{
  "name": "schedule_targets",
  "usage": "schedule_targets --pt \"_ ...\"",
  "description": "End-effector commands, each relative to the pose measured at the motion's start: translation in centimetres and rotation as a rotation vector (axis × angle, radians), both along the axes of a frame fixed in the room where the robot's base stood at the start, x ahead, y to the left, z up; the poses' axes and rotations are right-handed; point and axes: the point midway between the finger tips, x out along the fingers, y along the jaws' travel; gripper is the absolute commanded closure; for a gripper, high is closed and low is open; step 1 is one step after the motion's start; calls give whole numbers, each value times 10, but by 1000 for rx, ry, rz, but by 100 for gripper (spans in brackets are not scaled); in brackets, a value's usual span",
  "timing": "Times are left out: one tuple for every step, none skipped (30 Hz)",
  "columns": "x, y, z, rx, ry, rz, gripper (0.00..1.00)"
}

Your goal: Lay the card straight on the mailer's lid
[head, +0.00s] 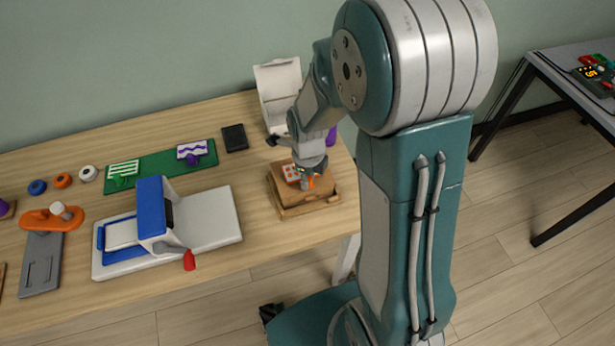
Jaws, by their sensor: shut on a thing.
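The mailer (290,212) is a flat brown cardboard box near the table's right end. The card (291,173) is white with red-orange marks, and it shows at the left of my gripper, over the mailer's lid (327,196). My gripper (307,183) points down over the lid and is shut on the card, with a bit of orange between its fingers. The gripper and wrist hide much of the card. I cannot tell whether the card touches the lid or how straight it lies.
An open white box (279,88) stands behind the mailer, with a purple thing (332,136) beside it. A dark block (235,138) and a green mat (150,174) with two cards lie left. A blue-and-white press (213,220) with a red-tipped lever fills the front middle.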

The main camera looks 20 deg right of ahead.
Motion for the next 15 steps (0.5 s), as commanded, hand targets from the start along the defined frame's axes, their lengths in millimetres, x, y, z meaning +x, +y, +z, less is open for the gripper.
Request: schedule_targets --pt "0 0 -1 0 0 0 100" --pt "0 0 -1 0 0 0 100" --pt "0 0 -2 0 0 0 100" --pt "0 0 -2 0 0 0 100" --pt "0 0 -3 0 0 0 100" --pt "0 0 -3 0 0 0 100" --pt "0 0 -3 0 0 0 100" --pt "0 0 -4 0 0 0 100" --pt "0 0 -4 0 0 0 100" --pt "0 0 -5 0 0 0 100" --pt "0 0 -5 0 0 0 100" --pt "0 0 -5 0 0 0 100" --pt "0 0 -6 0 0 0 100" --pt "0 0 -6 0 0 0 62" --pt "0 0 -6 0 0 0 44"
